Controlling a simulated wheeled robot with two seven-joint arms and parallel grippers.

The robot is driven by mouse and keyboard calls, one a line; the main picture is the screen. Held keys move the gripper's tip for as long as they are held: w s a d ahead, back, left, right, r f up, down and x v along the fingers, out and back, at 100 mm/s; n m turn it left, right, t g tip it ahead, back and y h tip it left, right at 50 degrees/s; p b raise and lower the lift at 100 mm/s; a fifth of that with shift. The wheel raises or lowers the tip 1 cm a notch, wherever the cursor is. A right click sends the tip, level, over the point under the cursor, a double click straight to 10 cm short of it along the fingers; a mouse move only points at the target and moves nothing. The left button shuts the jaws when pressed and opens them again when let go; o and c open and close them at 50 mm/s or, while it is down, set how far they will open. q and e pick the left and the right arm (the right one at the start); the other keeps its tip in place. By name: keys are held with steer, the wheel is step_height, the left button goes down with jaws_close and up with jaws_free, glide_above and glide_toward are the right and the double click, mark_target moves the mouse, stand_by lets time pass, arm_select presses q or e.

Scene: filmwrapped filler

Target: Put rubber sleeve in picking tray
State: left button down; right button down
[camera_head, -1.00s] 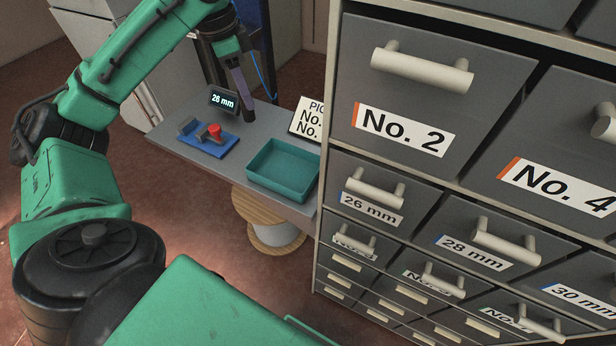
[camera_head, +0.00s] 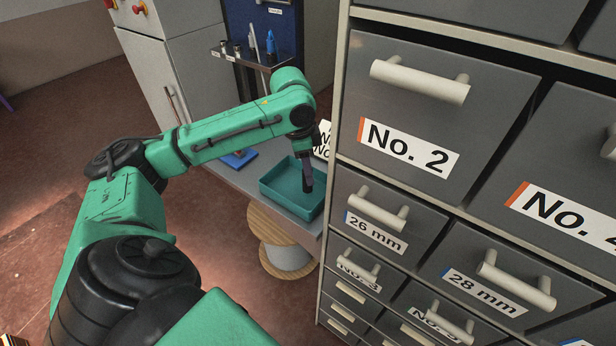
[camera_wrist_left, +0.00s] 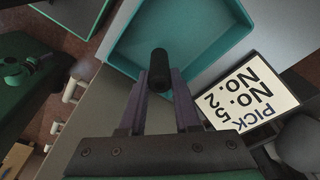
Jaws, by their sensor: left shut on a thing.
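The rubber sleeve (camera_wrist_left: 159,68) is a short black cylinder in the left wrist view. My left gripper (camera_head: 307,180) is shut on it, with the sleeve between the fingertips. The picking tray (camera_head: 276,189) is an open teal box on the grey bench. In the head view the gripper points down over the tray's right part. In the left wrist view the sleeve shows in front of the tray (camera_wrist_left: 195,30), near one corner. Its height above the tray floor is hard to tell. No right gripper can be made out.
A grey drawer cabinet (camera_head: 400,80) with labelled drawers stands close to the tray's right. A pick sign (camera_wrist_left: 248,98) reading No. 5 and No. 2 stands beside the tray. A blue base (camera_head: 240,158) lies left of the tray, partly behind my arm.

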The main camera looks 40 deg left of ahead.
arm_select(q)
steer(key=shift+w+a+f, duration=0.1)
steer(key=shift+a+f, duration=0.1)
steer(key=shift+f, duration=1.05)
steer(key=shift+d, duration=0.1)
steer(key=c, duration=0.6)
jaws_free()
steer(key=shift+f, duration=0.1)
steer(key=shift+r, duration=0.25)
steer(key=r, duration=0.4)
steer(key=s+a+r, duration=0.1)
steer(key=r, duration=0.6)
steer(key=shift+s+a+r, duration=0.15)
steer(key=shift+r, duration=0.25)
